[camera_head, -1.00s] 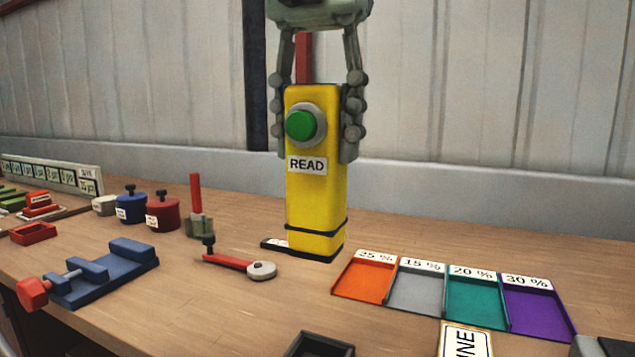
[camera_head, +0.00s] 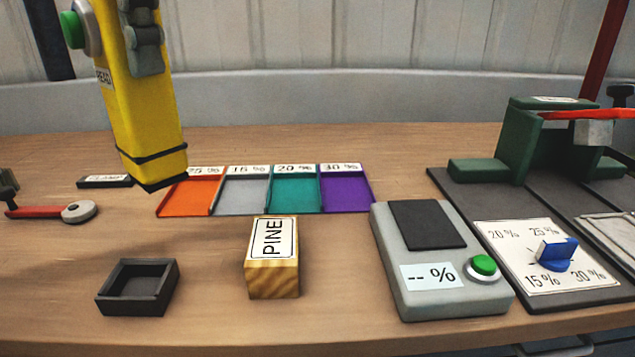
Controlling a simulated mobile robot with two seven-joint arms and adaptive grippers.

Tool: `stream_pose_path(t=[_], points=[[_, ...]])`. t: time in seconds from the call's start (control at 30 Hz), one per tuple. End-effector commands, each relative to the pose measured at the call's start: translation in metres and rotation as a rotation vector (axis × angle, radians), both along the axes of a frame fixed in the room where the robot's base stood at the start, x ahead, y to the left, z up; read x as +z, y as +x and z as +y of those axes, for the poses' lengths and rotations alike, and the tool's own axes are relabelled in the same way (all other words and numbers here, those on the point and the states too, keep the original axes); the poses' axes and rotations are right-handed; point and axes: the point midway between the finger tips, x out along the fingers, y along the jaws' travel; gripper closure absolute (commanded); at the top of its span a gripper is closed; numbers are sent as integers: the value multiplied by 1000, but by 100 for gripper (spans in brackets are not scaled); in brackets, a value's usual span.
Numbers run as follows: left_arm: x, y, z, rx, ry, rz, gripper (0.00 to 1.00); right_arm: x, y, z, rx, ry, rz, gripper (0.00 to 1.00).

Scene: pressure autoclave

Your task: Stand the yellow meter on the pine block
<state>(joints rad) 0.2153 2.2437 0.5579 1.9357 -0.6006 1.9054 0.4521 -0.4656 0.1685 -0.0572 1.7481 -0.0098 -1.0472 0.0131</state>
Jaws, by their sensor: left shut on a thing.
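The yellow meter (camera_head: 140,110) hangs upright with a slight tilt at the upper left, its green button facing left and a black band near its base. My left gripper (camera_head: 146,42) is shut on its upper part; only the finger ends show, the rest is cut off by the top edge. The meter's lower end overlaps the orange tray in the picture and appears to be above the table. The pine block (camera_head: 273,280), with a PINE label on top, lies on the table to the right of and nearer than the meter. My right gripper is not in view.
A dark open box (camera_head: 137,288) stands left of the block. Coloured trays, including a purple one (camera_head: 346,192), lie behind it. A grey device (camera_head: 445,285) reading "-- %" stands to its right, beside a dial plate (camera_head: 545,262) and a green clamp-like fixture (camera_head: 520,140).

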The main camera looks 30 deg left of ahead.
Motion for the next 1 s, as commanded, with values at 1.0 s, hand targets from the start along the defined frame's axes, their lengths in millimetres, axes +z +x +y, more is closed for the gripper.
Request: stream_pose_path(t=[1.0], points=[[-102, 97, -59, -17, -1, 2, 94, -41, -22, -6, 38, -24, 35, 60]])
